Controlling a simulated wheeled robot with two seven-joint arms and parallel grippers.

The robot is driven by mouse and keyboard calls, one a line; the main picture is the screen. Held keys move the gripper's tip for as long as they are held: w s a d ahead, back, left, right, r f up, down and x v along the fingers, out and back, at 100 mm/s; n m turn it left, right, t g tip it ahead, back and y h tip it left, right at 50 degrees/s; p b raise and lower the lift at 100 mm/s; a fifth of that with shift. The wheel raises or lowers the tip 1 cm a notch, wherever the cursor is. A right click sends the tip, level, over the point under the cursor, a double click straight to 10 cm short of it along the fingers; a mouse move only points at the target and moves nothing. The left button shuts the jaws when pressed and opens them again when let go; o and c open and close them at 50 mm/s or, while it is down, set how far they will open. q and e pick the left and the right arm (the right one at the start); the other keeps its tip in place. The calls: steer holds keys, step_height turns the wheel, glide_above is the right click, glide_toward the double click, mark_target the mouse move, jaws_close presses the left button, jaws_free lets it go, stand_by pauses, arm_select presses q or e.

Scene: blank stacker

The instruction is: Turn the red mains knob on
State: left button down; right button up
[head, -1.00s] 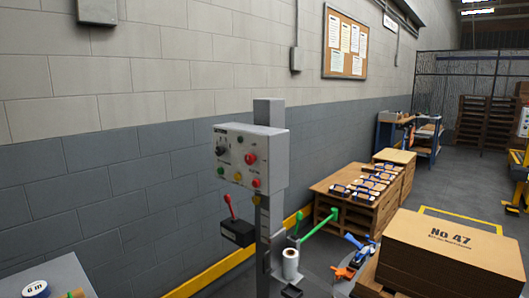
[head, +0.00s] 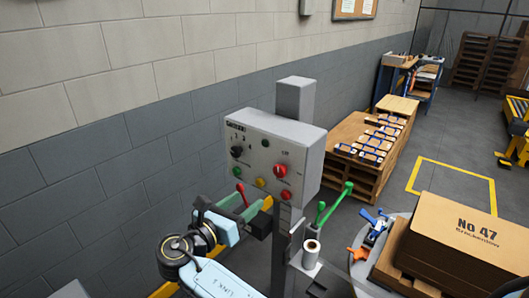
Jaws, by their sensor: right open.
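The red mains knob (head: 280,171) is on the right part of the front face of a grey control box (head: 310,150) on a post. My right gripper (head: 256,208) is open and empty, in front of and below the box, to the lower left of the knob and apart from it. Its fingers partly cover the red-handled lever (head: 242,194) behind them. The angle of the knob is too small to read. My left gripper is not in view.
The box also carries a black knob (head: 237,152) and green (head: 237,172), yellow (head: 261,183) and red (head: 285,195) buttons. A large carton (head: 460,240) stands at the right.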

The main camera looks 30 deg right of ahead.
mark_target(278, 171)
steer(key=x, duration=0.4)
steer(key=r+x, duration=0.1)
steer(key=x, duration=0.3)
steer(key=p+x, duration=0.1)
steer(key=x, duration=0.4)
steer(key=shift+s+d+r, duration=0.2)
steer(key=shift+r, duration=0.2)
steer(key=shift+c, duration=0.3)
steer(key=c, duration=0.9)
